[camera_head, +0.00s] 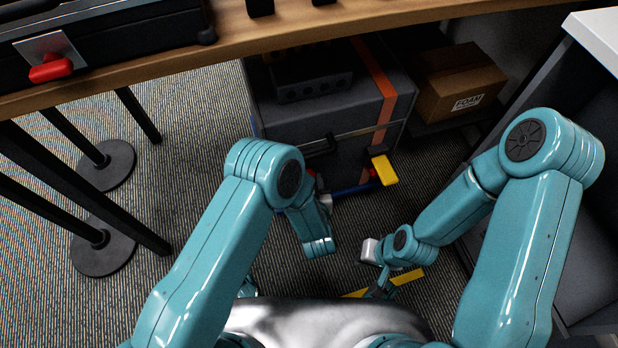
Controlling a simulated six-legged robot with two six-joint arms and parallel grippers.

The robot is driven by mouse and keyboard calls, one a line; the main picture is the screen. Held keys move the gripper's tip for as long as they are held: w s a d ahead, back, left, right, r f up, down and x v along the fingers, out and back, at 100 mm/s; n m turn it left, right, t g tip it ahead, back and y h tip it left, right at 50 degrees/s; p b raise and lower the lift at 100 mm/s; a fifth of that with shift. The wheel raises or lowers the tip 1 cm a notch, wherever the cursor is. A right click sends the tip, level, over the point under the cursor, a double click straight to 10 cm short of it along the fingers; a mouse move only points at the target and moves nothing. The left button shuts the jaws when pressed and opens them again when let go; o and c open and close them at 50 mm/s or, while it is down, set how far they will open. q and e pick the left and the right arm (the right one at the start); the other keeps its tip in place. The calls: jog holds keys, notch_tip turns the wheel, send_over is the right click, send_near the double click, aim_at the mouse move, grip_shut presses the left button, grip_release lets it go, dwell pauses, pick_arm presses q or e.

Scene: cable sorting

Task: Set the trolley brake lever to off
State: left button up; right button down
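The trolley (349,190) is a low blue-edged base under the desk, and a large grey case with an orange stripe stands on it. A yellow lever-like piece (384,170) sticks out at its front right; I take it for the brake lever, but its setting is not readable. My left gripper (326,203) is mostly hidden by its own arm, just in front of the trolley and left of the yellow piece. My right gripper (370,250) is low over the carpet, nearer to me and apart from the trolley. The fingers of both are too hidden to read.
The wooden desk edge (240,45) overhangs the trolley. A cardboard box (458,82) sits behind right, and a dark cabinet (590,215) bounds the right side. Carpet is clear at lower left.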

pick_arm(q)
grip_shut()
dwell(0.3)
